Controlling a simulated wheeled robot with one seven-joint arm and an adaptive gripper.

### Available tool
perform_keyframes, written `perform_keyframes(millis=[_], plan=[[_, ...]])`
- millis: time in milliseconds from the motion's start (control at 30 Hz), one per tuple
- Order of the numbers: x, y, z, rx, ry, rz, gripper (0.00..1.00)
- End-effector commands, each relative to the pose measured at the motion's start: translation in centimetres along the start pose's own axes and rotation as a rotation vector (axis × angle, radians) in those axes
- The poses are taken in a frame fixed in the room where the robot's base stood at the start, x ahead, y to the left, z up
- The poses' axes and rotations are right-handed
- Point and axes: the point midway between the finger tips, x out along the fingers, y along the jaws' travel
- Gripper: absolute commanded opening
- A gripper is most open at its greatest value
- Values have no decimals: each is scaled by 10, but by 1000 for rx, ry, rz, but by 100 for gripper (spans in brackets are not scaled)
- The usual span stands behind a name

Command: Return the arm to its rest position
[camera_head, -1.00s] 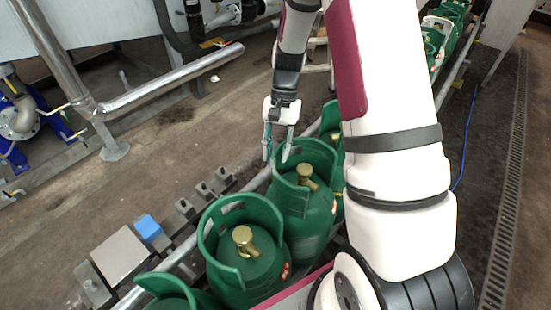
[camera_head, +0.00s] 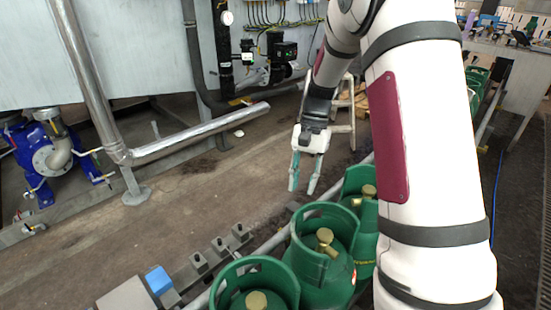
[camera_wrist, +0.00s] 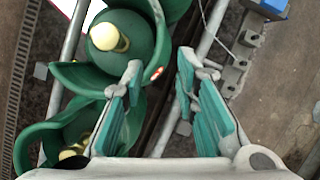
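My gripper (camera_head: 304,172) hangs from my arm in the head view, fingers pointing down, above and behind the row of green cylinders. Its two teal-padded fingers are apart with nothing between them. The wrist view shows the open gripper (camera_wrist: 155,95) too, with conveyor rail and floor seen between the fingers. A green cylinder (camera_head: 318,282) with a brass valve stands below and in front of the gripper. The wrist view shows a green cylinder (camera_wrist: 120,65) to the left of the fingers. My arm fills the right side of the head view and hides part of the row.
More green cylinders stand along the conveyor, one at the front (camera_head: 228,290) and one behind (camera_head: 360,182). A metal pipe (camera_head: 200,132) on a post and a blue valve (camera_head: 40,160) are at left. A blue block (camera_head: 158,280) sits beside the conveyor. Open floor lies behind.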

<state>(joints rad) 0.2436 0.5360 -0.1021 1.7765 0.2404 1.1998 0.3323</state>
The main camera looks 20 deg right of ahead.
Motion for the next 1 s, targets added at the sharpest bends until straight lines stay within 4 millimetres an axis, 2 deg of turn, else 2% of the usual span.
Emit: perform_keyframes(millis=[167,267,333,500,700,1000], plan=[[-2,0,2,-4,4,-1,28],[-13,0,14,-27,24,-5,28],[-27,2,29,-58,50,-8,28],[-66,11,81,-168,139,-17,28],[-100,27,144,-304,249,-21,28],[-130,63,231,-503,418,-17,28]])
